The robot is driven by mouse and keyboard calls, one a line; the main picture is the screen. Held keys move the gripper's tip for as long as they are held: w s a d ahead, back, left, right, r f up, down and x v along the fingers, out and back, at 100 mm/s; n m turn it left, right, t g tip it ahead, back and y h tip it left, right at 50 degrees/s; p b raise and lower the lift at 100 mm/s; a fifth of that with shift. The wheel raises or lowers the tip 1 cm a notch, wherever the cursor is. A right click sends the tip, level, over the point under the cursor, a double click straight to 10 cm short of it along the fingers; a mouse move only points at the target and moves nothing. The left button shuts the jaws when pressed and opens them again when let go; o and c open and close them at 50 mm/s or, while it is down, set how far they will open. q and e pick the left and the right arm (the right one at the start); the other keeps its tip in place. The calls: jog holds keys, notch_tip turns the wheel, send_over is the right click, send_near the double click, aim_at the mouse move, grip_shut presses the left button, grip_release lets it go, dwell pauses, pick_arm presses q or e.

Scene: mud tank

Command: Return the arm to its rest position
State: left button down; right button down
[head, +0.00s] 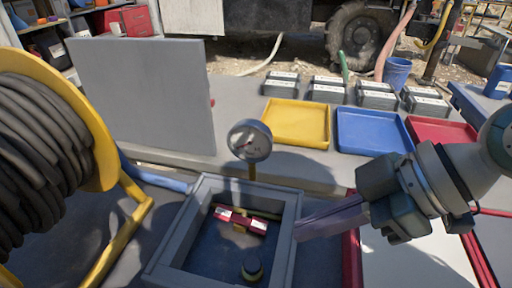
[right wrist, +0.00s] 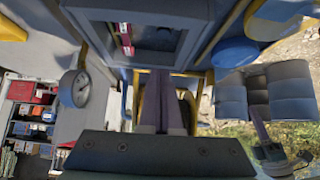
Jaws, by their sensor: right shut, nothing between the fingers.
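My right gripper (head: 300,232) reaches in from the right in the head view. Its fingers are shut and empty, and their tips overlap the right rim of the grey square tank (head: 168,245) in the picture. I cannot tell whether they touch it. The fingers also show shut in the right wrist view (right wrist: 162,100). In the head view no left gripper shows. In the right wrist view a grey part with a finger-like bar (right wrist: 258,126) stands at the lower right and looks like my left gripper; its jaw state is unclear.
A red-and-white object (head: 240,220) lies inside the tank. A round gauge (head: 250,141) stands at its back edge. A yellow-framed hose reel (head: 105,130) is left. Yellow (head: 297,122), blue (head: 373,132) and red (head: 440,131) trays lie behind, with several grey boxes beyond.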

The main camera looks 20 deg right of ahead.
jog(key=s+d+r+m+g+h+p, duration=0.1)
jog(key=s+r+m+h+p, duration=0.25)
jog(key=s+m, duration=0.2)
jog(key=s+d+r+m+h+p, duration=0.1)
jog(key=s+r+m+h+p, duration=0.3)
jog(key=s, duration=0.3)
notch_tip(320, 180, up, 38)
jog(key=p, duration=3.7)
jog(key=shift+d+y, duration=0.3)
jog(key=shift+y, duration=0.05)
jog(key=shift+f, duration=0.1)
